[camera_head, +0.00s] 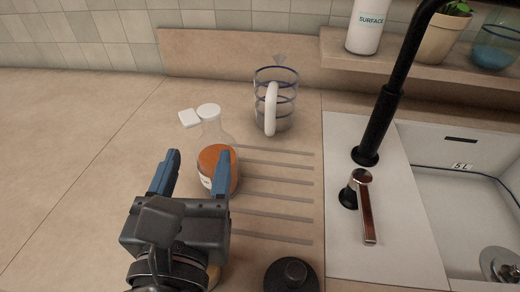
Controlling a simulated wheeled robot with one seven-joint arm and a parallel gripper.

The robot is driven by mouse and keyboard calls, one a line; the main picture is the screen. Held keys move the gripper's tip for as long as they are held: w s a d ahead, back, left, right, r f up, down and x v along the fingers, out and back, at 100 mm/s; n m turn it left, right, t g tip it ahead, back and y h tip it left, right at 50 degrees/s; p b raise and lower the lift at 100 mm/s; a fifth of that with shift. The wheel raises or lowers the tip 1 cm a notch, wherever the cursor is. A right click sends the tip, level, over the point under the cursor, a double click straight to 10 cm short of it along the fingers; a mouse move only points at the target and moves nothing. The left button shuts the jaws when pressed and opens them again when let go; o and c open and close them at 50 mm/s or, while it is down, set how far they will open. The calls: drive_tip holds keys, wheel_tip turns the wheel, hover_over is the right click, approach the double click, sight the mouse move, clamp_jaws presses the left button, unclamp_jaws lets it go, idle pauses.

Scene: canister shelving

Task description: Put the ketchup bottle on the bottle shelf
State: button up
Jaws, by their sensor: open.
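A clear bottle with orange-red contents and a white cap (217,165) stands on the counter beside the drain grooves; I take it for the ketchup bottle. My gripper (197,154) is open, its blue fingers pointing away toward the bottle. The right finger overlaps the bottle in this view, and the left finger is to the left of it. I cannot tell whether the fingers are around the bottle or short of it. A raised wooden shelf (440,78) runs behind the sink, with a white bottle marked SURFACE (368,25) at its left end.
A black round lid (291,277) is at the front. The left counter is clear.

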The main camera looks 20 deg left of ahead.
sight(213, 130)
drive_tip(key=shift+d+p+x, duration=0.15)
drive_tip(key=shift+p+x, duration=0.05)
drive_tip(key=shift+x, duration=1.8)
drive_tip(key=shift+d+p+x, duration=0.2)
drive_tip(key=shift+x, duration=1.85)
drive_tip(key=shift+w, duration=0.1)
drive_tip(key=shift+c, duration=0.4)
clamp_jaws()
drive_tip(key=shift+r, duration=0.1)
